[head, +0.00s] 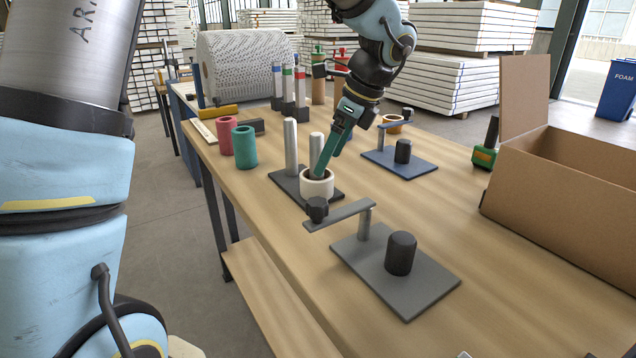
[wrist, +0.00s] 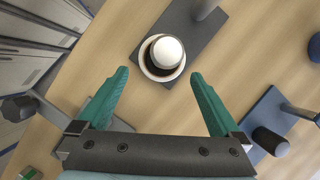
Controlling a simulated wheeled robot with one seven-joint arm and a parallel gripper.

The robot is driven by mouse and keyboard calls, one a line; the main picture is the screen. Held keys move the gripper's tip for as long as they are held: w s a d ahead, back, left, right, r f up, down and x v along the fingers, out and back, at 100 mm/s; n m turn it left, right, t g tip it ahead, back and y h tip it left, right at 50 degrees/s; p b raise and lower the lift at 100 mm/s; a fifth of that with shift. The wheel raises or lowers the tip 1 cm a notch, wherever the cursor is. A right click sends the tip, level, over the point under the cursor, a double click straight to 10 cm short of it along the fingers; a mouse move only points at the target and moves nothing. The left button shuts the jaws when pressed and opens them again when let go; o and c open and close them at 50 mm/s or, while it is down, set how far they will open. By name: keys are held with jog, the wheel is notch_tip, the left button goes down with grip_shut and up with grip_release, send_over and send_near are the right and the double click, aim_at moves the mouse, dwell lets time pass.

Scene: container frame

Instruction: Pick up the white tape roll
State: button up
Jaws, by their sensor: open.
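The white tape roll (head: 317,187) has a brown inner core and sits low at the near end of a dark base plate (head: 285,181). In the wrist view the roll (wrist: 148,69) rings a white-topped post (wrist: 167,51). A second pale post (head: 290,146) on the same plate is bare. My gripper (head: 324,170) points down at the roll, its teal fingers overlapping the roll in the head view. In the wrist view my gripper (wrist: 159,73) is open and empty, with the roll centred just beyond the fingertips. Whether a finger touches it, I cannot tell.
A grey plate with a clamp arm and black knob (head: 401,254) is nearer. A blue plate (head: 415,167) with a similar clamp is to the right. Red (head: 225,135) and teal (head: 244,147) rolls stand left. An open cardboard box (head: 570,195) occupies the right side.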

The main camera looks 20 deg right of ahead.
aim_at(317, 184)
jog(key=shift+x, duration=3.45)
jog(key=shift+w, duration=0.15)
jog(key=shift+c, duration=0.4)
jog(key=shift+r, duration=0.1)
jog(key=c, duration=1)
